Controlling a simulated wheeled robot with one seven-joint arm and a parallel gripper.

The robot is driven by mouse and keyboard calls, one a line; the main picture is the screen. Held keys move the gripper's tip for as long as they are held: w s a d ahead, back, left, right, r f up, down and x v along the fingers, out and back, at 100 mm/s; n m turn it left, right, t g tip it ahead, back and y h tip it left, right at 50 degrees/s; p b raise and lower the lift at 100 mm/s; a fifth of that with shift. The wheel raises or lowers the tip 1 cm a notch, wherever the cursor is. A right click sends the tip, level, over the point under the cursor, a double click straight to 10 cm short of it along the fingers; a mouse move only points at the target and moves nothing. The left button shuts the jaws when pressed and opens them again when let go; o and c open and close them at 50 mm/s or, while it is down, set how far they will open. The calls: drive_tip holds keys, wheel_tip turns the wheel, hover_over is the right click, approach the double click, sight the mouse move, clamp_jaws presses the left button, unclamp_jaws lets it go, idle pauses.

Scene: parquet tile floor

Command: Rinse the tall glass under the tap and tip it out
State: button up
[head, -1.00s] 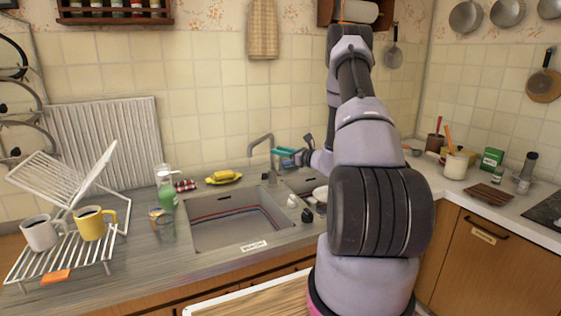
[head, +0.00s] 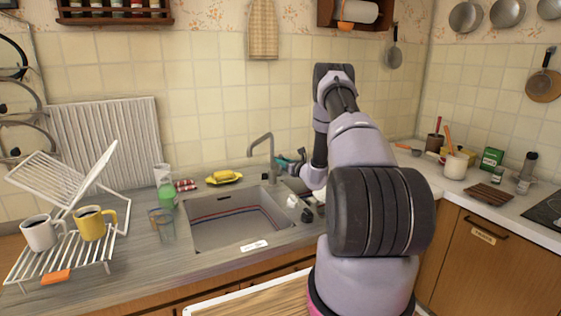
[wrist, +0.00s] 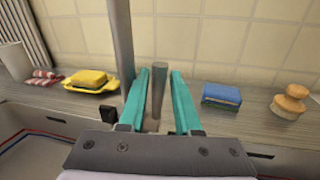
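A narrow, pale clear glass (head: 160,172), which looks like the tall glass, stands behind the green bottle on the counter left of the sink. It also appears at the left edge of the wrist view (wrist: 14,61). The tap (head: 266,150) rises behind the sink (head: 235,222); no water shows. My gripper (wrist: 159,70) is open and empty by the tap. Its teal fingers stand either side of an upright grey lever (wrist: 159,85), with gaps visible; the tap's post is just left of them. In the head view the gripper (head: 290,162) is partly hidden by my arm.
A wider glass (head: 161,225) and the green bottle (head: 167,196) stand left of the sink. A rack with mugs (head: 88,222) is farther left.

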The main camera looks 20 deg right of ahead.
drive_tip(key=shift+w+a, duration=0.1)
drive_tip(key=shift+w, duration=0.2)
clamp_jaws()
idle(1.3)
